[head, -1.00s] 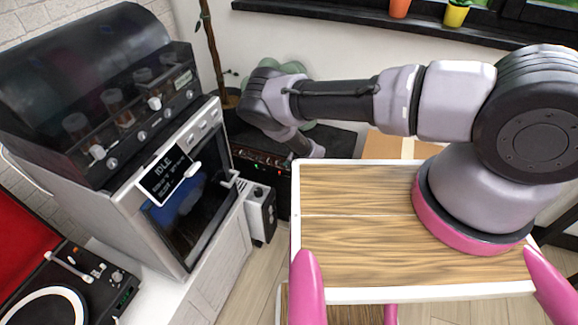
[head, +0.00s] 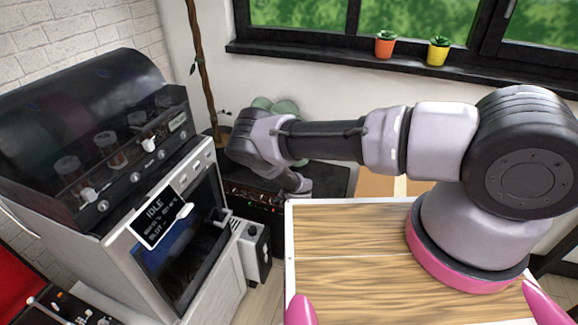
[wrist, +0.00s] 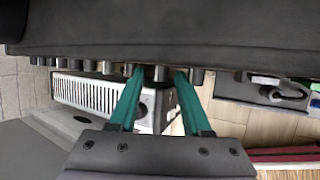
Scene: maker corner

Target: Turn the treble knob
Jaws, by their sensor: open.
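A black amplifier (head: 325,178) stands on the far side of the wooden top, with a row of knobs and small lights along its front. In the wrist view the amplifier (wrist: 150,35) fills the top, and its silvery knobs stick out below the edge. My gripper (wrist: 159,73) has its two green fingers apart, one on each side of one knob (wrist: 160,74). I cannot tell whether the fingers touch it. No label is readable, so I cannot tell which knob is the treble one. In the head view my own arm hides the fingertips and part of the knob row.
A white vented box (wrist: 85,93) lies beyond the knobs; a pale box (head: 254,252) stands beside the amplifier in the head view. A large machine (head: 95,150) with a display stands at left. Two potted plants (head: 385,45) sit on the windowsill.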

